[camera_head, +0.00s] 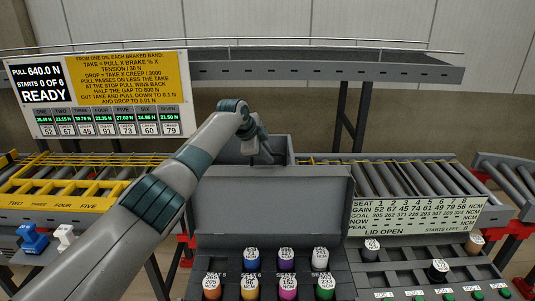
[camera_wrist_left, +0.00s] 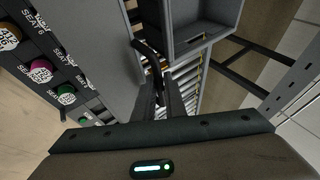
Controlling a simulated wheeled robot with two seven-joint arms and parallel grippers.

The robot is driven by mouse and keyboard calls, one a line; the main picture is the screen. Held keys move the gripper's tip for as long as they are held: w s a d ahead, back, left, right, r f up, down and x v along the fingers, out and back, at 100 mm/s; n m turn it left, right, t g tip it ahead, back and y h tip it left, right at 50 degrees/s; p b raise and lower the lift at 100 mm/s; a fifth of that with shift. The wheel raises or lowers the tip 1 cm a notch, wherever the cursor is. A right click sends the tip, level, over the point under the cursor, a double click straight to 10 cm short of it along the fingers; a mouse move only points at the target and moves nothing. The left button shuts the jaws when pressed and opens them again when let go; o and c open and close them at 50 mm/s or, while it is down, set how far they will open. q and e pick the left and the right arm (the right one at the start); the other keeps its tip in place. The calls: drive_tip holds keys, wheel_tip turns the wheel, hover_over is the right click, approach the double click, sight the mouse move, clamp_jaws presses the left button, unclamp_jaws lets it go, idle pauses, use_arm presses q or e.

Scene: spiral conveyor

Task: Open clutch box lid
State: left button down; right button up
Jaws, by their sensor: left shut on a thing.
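The clutch box lid (camera_head: 270,205) is a wide grey panel raised behind the clutch box (camera_head: 275,255), tilted up so the seats in front show. Colored clutches stand in the box, among them a blue one (camera_head: 251,259) and a magenta one (camera_head: 288,287). My left gripper (camera_head: 262,156) is at the lid's top edge. In the left wrist view its fingers (camera_wrist_left: 163,98) are shut on a dark bar-like handle (camera_wrist_left: 148,52) beside the grey lid (camera_wrist_left: 95,45). The exact contact is partly hidden. My right gripper is not in view.
A grey bin (camera_head: 240,150) stands behind the lid. Roller conveyors (camera_head: 400,178) run on both sides. A sign at right (camera_head: 415,213) reads "LID OPEN". Loose cylinders, one black (camera_head: 438,271), stand on the right-hand panel. A white-and-yellow display (camera_head: 100,93) is at back left.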

use_arm(q)
drive_tip(key=c, duration=2.1)
unclamp_jaws()
drive_tip(key=shift+s+f, duration=0.1)
drive_tip(key=shift+f, duration=0.15)
drive_tip(key=shift+r, duration=0.15)
drive_tip(key=shift+a+r, duration=0.1)
drive_tip(key=shift+r, duration=0.05)
drive_tip(key=b+v, duration=0.7)
drive_tip(key=v, duration=1)
drive_tip(key=shift+r, duration=0.1)
